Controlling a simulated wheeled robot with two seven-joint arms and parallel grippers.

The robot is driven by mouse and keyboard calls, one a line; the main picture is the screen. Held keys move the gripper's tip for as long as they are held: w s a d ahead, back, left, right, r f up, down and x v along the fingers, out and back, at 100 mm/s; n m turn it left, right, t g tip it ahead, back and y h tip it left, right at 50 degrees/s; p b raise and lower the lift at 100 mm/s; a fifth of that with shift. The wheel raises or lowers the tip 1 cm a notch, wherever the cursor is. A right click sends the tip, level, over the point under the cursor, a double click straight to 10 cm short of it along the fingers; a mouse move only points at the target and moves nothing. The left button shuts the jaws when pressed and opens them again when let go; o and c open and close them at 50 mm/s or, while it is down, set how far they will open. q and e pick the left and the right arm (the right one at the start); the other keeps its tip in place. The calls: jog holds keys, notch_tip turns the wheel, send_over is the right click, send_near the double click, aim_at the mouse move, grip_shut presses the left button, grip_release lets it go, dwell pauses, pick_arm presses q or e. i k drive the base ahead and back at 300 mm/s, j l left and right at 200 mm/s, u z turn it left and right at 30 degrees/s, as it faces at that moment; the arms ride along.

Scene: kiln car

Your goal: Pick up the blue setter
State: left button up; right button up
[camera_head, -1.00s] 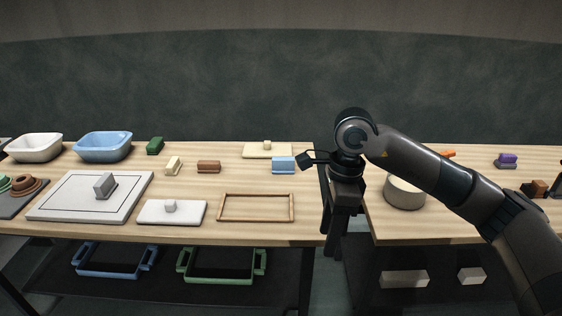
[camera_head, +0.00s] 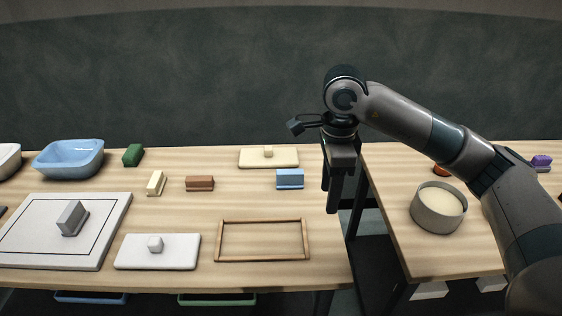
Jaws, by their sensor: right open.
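The blue setter (camera_head: 290,178) is a small light-blue block with a thin base, lying near the right end of the left wooden table. My right gripper (camera_head: 331,203) points down just to the right of it, close to that table's right edge. It is open and empty, and its fingers are seen partly overlapping. No contact with the blue setter shows. My left gripper is not in view.
A cream board with a knob (camera_head: 268,157) lies behind the blue setter, a brown block (camera_head: 200,183) to its left, and a wooden frame (camera_head: 262,240) in front. A gap separates this table from the right one, which holds a round tub (camera_head: 438,207).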

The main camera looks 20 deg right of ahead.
aim_at(293, 178)
jog(key=i, duration=0.9)
